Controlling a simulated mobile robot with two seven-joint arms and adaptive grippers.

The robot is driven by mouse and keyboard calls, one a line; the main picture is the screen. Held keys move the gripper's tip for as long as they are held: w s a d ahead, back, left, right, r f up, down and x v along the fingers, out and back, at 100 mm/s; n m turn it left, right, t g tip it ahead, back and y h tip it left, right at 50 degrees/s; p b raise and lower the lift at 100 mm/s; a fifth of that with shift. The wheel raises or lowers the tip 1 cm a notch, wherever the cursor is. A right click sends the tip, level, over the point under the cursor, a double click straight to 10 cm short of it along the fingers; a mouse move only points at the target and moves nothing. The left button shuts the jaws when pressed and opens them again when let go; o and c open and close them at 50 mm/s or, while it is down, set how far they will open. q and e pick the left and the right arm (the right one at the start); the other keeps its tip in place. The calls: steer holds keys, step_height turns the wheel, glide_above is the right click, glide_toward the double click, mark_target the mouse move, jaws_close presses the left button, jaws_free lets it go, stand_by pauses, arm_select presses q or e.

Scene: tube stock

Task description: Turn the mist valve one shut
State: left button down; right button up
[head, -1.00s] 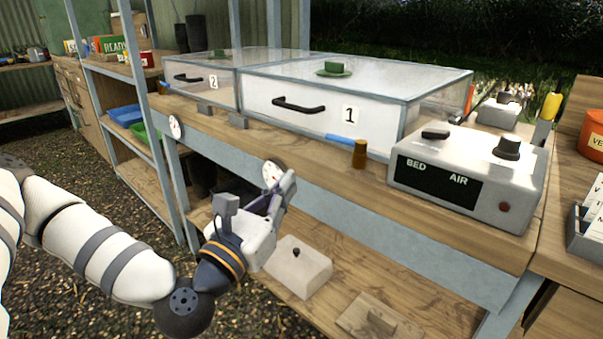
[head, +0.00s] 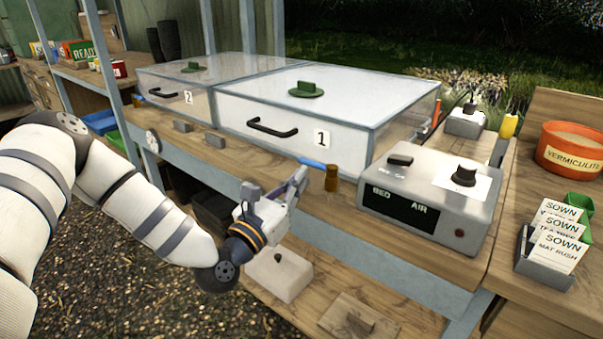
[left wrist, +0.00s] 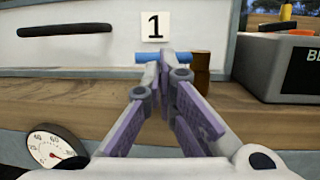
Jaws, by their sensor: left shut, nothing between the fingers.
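Mist valve one appears to be the blue lever (head: 313,162) with a brown, brass-like round body (head: 332,179) on the bench in front of case 1 (head: 290,140). The lever points left from the body, roughly along the case front. In the left wrist view, the blue lever (left wrist: 148,57) lies crosswise behind my fingertips, with the brown body (left wrist: 202,68) to their right. My left gripper (head: 302,174) is shut and empty, its tips close to the lever; I cannot tell whether they touch. My right gripper is not in view.
A grey control box (head: 435,200) stands right of the valve. A round gauge (left wrist: 55,146) sits on the bench's front rail, low left in the wrist view. Case 2 (head: 170,97) is farther left. Label cards and a vermiculite pot (head: 570,150) stand at the right.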

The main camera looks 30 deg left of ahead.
mark_target(317, 166)
arm_select(q)
steer(key=shift+w+r, duration=0.2)
steer(key=shift+w, duration=0.8)
steer(key=shift+w, duration=0.1)
steer(key=shift+w+a, duration=0.1)
steer(key=shift+w, duration=0.15)
steer(key=shift+w+a, duration=0.15)
steer(key=shift+w, duration=0.1)
steer(key=shift+r, duration=0.15)
